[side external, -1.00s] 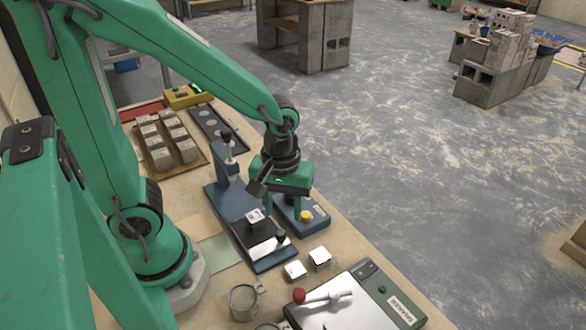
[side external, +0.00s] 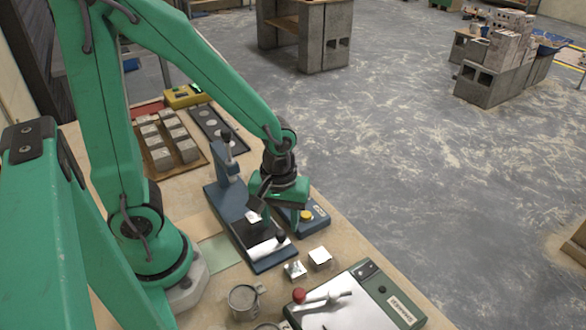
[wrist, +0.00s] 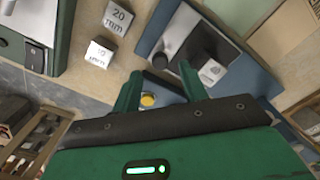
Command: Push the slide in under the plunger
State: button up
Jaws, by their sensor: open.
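The slide (side external: 266,249) is a silver plate with a dark block and a black knob (side external: 281,238). It sits at the near end of a blue base, forward of the press stand. A small pale cube (side external: 253,217) rests on the dark block; it also shows in the wrist view (wrist: 211,71). The plunger (side external: 226,140) is on the blue stand at the far end of the base. My gripper (side external: 281,219) is open, low beside the slide; in the wrist view its fingers (wrist: 157,82) are spread, with the black knob (wrist: 160,60) just beyond them. I cannot tell whether a finger touches the slide.
Two metal cubes (side external: 320,258), a metal mug (side external: 243,301) and a green device with a red-knobbed lever (side external: 390,301) are nearer. A tray of grey cubes (side external: 160,162) is behind.

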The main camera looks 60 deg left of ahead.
aim_at(281, 232)
jog(key=shift+f, duration=1.85)
grip_shut()
